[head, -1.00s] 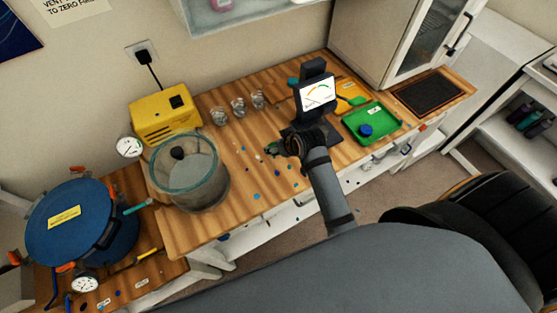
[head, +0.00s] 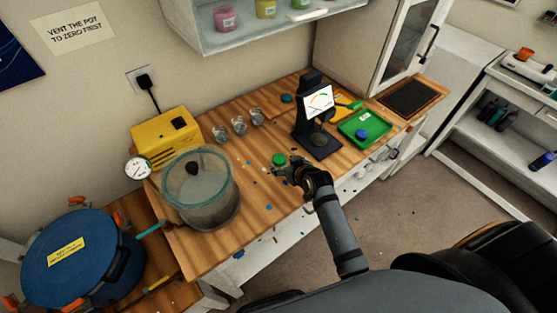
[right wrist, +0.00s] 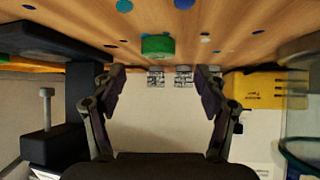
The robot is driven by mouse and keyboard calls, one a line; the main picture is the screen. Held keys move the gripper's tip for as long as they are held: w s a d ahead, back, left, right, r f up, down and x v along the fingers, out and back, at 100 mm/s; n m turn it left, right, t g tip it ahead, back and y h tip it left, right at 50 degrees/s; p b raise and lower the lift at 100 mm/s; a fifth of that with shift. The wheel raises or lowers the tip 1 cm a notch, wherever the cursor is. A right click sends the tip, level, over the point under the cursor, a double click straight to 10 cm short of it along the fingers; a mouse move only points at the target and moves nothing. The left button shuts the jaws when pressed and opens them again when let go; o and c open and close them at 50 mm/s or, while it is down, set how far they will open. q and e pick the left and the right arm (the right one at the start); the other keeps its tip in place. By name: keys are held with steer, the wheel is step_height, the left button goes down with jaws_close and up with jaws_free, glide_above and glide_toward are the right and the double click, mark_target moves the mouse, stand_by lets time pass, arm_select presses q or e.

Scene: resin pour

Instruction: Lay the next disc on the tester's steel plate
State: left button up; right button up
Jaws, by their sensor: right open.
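A green disc (head: 279,159) lies on the wooden bench, left of the tester (head: 315,120). It also shows in the right wrist view (right wrist: 157,46), centred beyond the fingertips. My right gripper (head: 284,173) is open and empty, on the near side of the green disc and apart from it. In the right wrist view its fingers (right wrist: 160,80) are spread wide. A blue disc (head: 362,135) lies in the green tray (head: 377,122). My left gripper is out of view.
A clear vessel (head: 200,190), a yellow pump (head: 166,142), a gauge (head: 138,168) and several small cups (head: 239,125) stand left of the disc. A blue pot (head: 68,262) is at far left. Small coloured spots dot the bench.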

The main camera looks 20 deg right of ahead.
mark_target(281, 161)
steer(key=x, duration=0.2)
steer(key=p+x, duration=0.1)
steer(key=x, duration=0.1)
steer(key=shift+w+d+f, duration=0.15)
steer(key=shift+w+f, duration=0.05)
steer(key=shift+f, duration=0.2)
steer(key=shift+w+f, duration=0.15)
steer(key=shift+f, duration=0.05)
steer(key=c, duration=1.3)
steer(key=shift+r, duration=0.5)
arm_select(q)
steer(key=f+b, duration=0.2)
steer(key=b, duration=0.1)
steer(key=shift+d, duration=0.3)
arm_select(e)
steer(key=v, duration=0.6)
steer(key=d+v, duration=0.1)
steer(key=v, duration=0.5)
steer(key=w+d+r+v, duration=0.1)
steer(key=v, duration=0.5)
steer(key=shift+s+r, duration=0.1)
steer(key=shift+s, duration=0.1)
